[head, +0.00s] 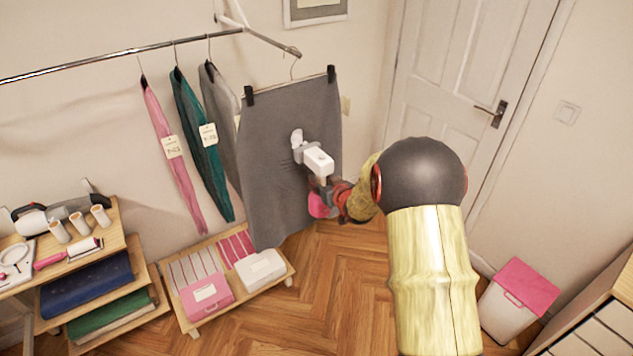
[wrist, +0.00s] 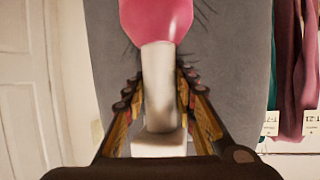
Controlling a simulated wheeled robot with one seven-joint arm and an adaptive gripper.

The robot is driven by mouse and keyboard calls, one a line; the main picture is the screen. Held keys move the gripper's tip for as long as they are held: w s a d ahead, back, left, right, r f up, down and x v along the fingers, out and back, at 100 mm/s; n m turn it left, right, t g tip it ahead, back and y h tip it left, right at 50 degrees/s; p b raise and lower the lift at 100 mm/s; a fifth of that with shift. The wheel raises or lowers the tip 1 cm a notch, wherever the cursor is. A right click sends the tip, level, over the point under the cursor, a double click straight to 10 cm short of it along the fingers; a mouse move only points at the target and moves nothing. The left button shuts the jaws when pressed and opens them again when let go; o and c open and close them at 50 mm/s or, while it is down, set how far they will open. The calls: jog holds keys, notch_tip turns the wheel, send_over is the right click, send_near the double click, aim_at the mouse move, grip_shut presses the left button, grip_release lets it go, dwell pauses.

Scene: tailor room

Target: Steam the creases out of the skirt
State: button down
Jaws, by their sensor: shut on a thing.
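The grey skirt (head: 275,200) hangs by two black clips from a hanger at the rail's right end. Dark crease lines show on it beside the steamer, also in the wrist view (wrist: 240,70). My gripper (head: 320,183) is shut on the handle of a white and pink steamer (head: 318,160). The steamer is in front of the skirt's middle, its white head pointing up and left; I cannot tell if it touches the cloth. In the wrist view, my gripper (wrist: 158,88) has a finger on each side of the white handle, with the pink part (wrist: 156,18) above.
Pink (head: 172,150), teal (head: 205,145) and grey garments hang left of the skirt on the metal rail (head: 120,54). A low wooden rack (head: 195,324) with boxes stands below. A tool shelf (head: 110,245) is at left. A pink-lidded bin (head: 510,300) and door are at right.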

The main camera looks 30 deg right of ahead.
aim_at(317, 208)
jog(key=d+f, duration=0.2)
jog(key=d, duration=0.5)
jog(key=shift+f, duration=0.25)
dwell(0.6)
jog(key=shift+w, duration=0.1)
jog(key=shift+a+f, duration=0.1)
jog(key=shift+a, duration=0.05)
dwell(1.4)
jog(key=shift+s+a+f+b, duration=0.1)
jog(key=shift+a+f+b, duration=1.15)
jog(key=shift+a, duration=0.3)
jog(key=shift+s+a+f+b, duration=0.1)
jog(key=shift+a+f+b, duration=1.15)
jog(key=shift+a, duration=0.35)
jog(key=shift+a+f+b, duration=1.15)
jog(key=shift+a+b, duration=0.2)
jog(key=shift+a, duration=0.2)
